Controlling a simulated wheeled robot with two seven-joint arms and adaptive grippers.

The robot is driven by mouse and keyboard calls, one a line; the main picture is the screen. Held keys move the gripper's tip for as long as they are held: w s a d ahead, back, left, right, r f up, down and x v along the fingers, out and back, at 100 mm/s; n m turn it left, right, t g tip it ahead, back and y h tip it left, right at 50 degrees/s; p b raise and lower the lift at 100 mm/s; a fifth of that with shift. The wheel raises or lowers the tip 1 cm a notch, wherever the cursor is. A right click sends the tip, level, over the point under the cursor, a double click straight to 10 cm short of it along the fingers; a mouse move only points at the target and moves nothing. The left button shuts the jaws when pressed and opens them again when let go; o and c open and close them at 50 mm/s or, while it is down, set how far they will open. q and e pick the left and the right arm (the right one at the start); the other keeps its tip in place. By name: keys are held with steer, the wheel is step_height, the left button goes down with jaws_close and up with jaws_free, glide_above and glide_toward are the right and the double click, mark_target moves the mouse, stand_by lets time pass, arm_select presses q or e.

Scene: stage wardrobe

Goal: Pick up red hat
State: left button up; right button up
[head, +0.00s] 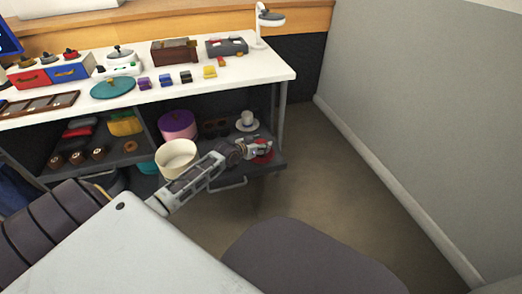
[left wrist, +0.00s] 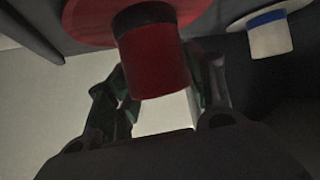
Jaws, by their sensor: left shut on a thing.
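The red hat (head: 264,156) is at the right end of the dark lower shelf in the head view, partly hidden behind my left gripper (head: 262,147). In the left wrist view the red hat (left wrist: 155,60) fills the upper middle, with a wide brim, a black band and a red crown. The fingers of my left gripper (left wrist: 160,95) stand on either side of the crown, shut on it. I cannot tell whether the hat is clear of the shelf. My right gripper does not show.
A cream round box (head: 177,158) and a purple round box (head: 177,124) are left. A white table (head: 215,84) is above. Open floor (head: 340,185) lies right.

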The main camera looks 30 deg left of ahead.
mark_target(261, 142)
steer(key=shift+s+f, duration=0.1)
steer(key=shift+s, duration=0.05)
arm_select(q)
steer(key=shift+r, duration=0.1)
steer(key=shift+r+p, duration=0.65)
steer(key=shift+r, duration=0.35)
step_height(261, 142, up, 7)
steer(key=p, duration=0.3)
steer(key=shift+f, duration=0.2)
steer(key=shift+r+p, duration=0.3)
steer(key=shift+r, duration=0.3)
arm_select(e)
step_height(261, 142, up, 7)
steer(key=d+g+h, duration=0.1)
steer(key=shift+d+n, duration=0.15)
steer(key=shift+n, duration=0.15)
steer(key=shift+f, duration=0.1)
arm_select(q)
steer(key=shift+r, duration=0.15)
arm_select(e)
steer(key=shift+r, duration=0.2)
